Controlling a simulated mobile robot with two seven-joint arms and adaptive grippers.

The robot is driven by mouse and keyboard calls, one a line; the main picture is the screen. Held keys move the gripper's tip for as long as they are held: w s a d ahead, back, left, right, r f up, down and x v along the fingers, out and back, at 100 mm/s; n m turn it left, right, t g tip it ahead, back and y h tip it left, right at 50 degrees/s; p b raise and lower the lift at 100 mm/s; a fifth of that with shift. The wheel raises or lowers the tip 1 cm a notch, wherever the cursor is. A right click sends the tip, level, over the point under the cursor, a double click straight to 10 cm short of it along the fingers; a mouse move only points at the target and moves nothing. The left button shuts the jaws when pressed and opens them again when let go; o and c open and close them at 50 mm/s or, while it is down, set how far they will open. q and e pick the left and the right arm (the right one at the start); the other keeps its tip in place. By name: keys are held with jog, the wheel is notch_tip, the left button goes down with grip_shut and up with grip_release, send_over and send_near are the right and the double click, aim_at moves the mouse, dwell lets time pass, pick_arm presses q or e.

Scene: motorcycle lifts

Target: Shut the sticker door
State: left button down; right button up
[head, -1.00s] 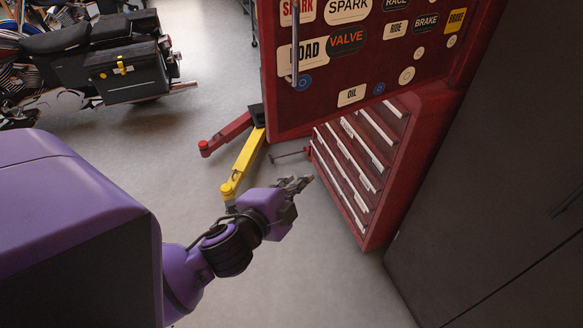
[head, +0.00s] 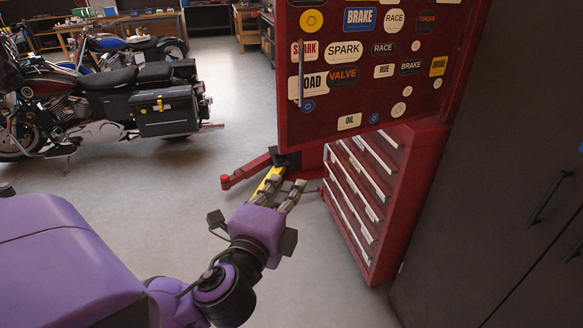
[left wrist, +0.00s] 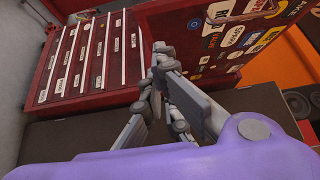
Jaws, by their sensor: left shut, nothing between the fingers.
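The sticker door (head: 331,121) is a red panel covered in round and rectangular stickers, with a vertical bar handle (head: 301,75) near its left edge. It stands open, its lower left corner out over the floor in front of the red drawer chest (head: 377,245). My left gripper (head: 284,187) is below the door's lower left corner, apart from it in the head view, shut and empty. In the left wrist view the gripper (left wrist: 163,55) points between the chest's drawers (left wrist: 85,60) and the stickered door (left wrist: 190,30). My right gripper is out of view.
Red and yellow lift arms (head: 248,170) lie on the floor beyond my gripper. Motorcycles (head: 110,105) stand at the left. A dark cabinet (head: 490,180) borders the chest at the right. The grey floor between the motorcycles and the chest is mostly clear.

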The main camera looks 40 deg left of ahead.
pick_arm(q)
jog(key=s+a+x, duration=0.1)
jog(key=a+x, duration=0.1)
jog(key=x, duration=1.1)
jog(key=shift+w+a+f+b, duration=0.25)
jog(key=shift+a+b, duration=0.1)
jog(key=shift+a, duration=0.1)
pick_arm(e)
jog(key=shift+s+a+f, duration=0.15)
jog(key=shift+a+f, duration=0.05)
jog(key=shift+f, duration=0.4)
